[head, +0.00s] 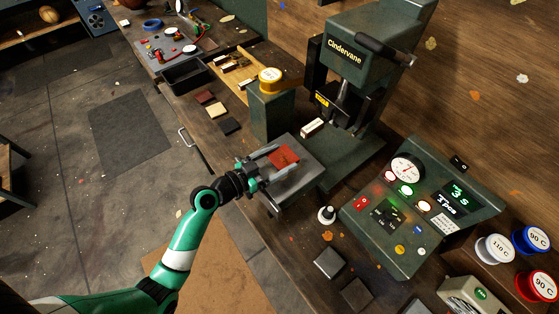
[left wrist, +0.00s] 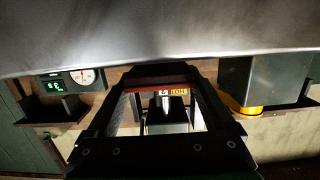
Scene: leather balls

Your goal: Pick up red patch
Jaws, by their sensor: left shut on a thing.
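The red patch (head: 286,155) is a small flat red square. In the head view it appears over the grey metal plate (head: 299,184) at the front of the green press (head: 358,60). My left gripper (head: 277,159) is shut on the patch, with its fingers reaching in from the left. In the left wrist view the patch (left wrist: 158,87) seems to show edge-on as a thin dark red strip between the fingers (left wrist: 160,100). I cannot tell whether the patch touches the plate. My right gripper is not in view.
A control panel (head: 418,215) with gauge and lights stands right of the plate. A green post with a yellow-topped spool (head: 270,78) stands behind it. Brown, tan and black patches (head: 217,110) lie at the left. Labelled spools (head: 494,249) stand at the right.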

